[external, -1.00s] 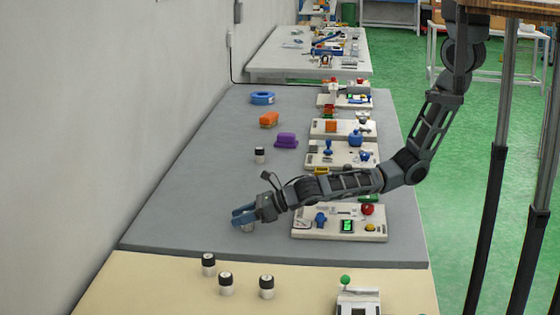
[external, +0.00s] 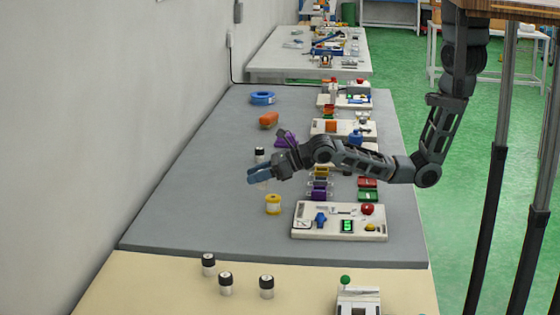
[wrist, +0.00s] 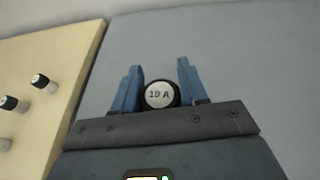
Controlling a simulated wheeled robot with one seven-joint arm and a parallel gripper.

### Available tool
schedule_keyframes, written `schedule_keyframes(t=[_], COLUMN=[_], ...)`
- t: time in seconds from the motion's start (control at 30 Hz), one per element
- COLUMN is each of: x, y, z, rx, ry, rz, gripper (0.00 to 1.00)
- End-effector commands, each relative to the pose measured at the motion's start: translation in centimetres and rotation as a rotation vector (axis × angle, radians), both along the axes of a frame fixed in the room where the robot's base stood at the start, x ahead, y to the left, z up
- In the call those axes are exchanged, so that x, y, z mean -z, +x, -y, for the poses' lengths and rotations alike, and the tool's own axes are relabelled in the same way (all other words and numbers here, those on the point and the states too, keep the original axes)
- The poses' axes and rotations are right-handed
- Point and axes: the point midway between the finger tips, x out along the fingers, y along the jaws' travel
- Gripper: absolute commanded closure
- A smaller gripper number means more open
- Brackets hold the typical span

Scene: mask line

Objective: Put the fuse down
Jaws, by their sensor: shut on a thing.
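The fuse (wrist: 160,94), with a black-rimmed round cap marked "10 A", is between the blue fingers of my gripper (wrist: 154,84) in the wrist view. In the external view my gripper (external: 259,174) is over the grey bench mat, left of the boards, shut on this fuse. Only a pale bit of the fuse shows below the fingers there. Whether its base touches the mat I cannot tell.
A yellow spool (external: 273,205) stands in front of my gripper. A white board (external: 340,233) lies to the right, with more boards behind it. Purple (external: 286,138), orange (external: 269,120) and blue (external: 262,98) things lie farther back. Several fuses (external: 226,284) stand on the beige table.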

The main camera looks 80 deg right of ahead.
Motion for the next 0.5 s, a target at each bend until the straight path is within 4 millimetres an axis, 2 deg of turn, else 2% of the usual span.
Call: schedule_keyframes(t=[0.1, 0.3, 0.43, 0.5], x=[-0.7, -1.3, -1.4, -1.4], y=[-0.4, -0.8, -0.9, -0.9], z=[1.3, 2.1, 2.0, 1.4], rx=[0.003, 0.001, -0.004, -0.018], ry=[0.0, -0.001, -0.002, -0.001], rz=[0.003, 0.001, 0.0, 0.0], gripper=[0.88, 0.88, 0.88, 0.88])
